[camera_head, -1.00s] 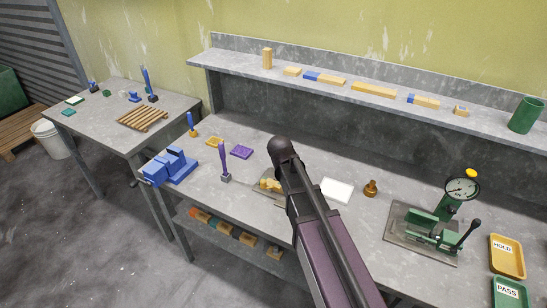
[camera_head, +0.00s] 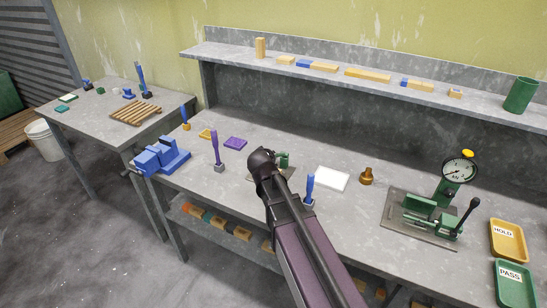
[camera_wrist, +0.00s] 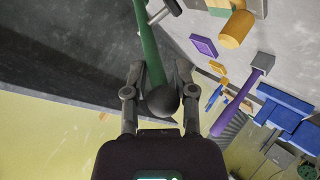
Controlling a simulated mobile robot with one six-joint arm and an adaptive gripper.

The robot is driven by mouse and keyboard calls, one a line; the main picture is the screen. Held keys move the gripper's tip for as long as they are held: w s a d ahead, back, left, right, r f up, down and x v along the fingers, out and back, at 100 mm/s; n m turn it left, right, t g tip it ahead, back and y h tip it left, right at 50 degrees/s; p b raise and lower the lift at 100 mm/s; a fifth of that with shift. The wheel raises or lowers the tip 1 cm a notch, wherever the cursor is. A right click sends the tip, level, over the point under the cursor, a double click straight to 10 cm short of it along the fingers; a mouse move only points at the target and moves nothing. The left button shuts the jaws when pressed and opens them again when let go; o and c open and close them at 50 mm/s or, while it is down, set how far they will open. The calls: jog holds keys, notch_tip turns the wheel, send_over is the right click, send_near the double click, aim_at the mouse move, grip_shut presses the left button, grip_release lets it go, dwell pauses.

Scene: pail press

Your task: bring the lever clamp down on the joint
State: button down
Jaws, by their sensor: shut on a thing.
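My gripper (camera_wrist: 158,78) is shut on the green lever (camera_wrist: 147,38) of the clamp. Its fingers close around the bar just by the round black knob (camera_wrist: 162,101). In the head view my gripper (camera_head: 262,165) hides most of the clamp; a green part (camera_head: 283,160) shows just right of it. In the wrist view a tan cylinder (camera_wrist: 237,30) stands by green and grey parts at the top edge; I cannot tell surely whether it belongs to the joint. A grey rod with a dark tip (camera_wrist: 166,8) shows beside the lever. The joint is hidden in the head view.
The bench holds a blue vise (camera_head: 160,157), a purple-handled tool (camera_head: 216,150), a blue-handled tool (camera_head: 309,190), a white pad (camera_head: 332,178), a brass piece (camera_head: 367,176) and a green gauge press (camera_head: 440,205). Yellow (camera_head: 508,240) and green (camera_head: 515,284) trays lie right.

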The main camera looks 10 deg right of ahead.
jog(key=f+b, duration=0.2)
jog(key=s+a+f+b, duration=0.1)
jog(key=f, duration=0.1)
jog(key=s+f+b, duration=0.1)
jog(key=f+b, duration=0.1)
jog(key=shift+a+f+b, duration=0.1)
jog(key=shift+a+b, duration=0.2)
jog(key=shift+b, duration=0.05)
jog(key=shift+s+f+b, duration=0.1)
jog(key=shift+f+b, duration=0.75)
jog(key=shift+b, duration=0.05)
jog(key=shift+d, duration=0.15)
jog(key=c, duration=0.6)
grip_release()
jog(key=shift+w+d+f, duration=0.1)
jog(key=shift+w, duration=0.1)
jog(key=shift+r, duration=0.2)
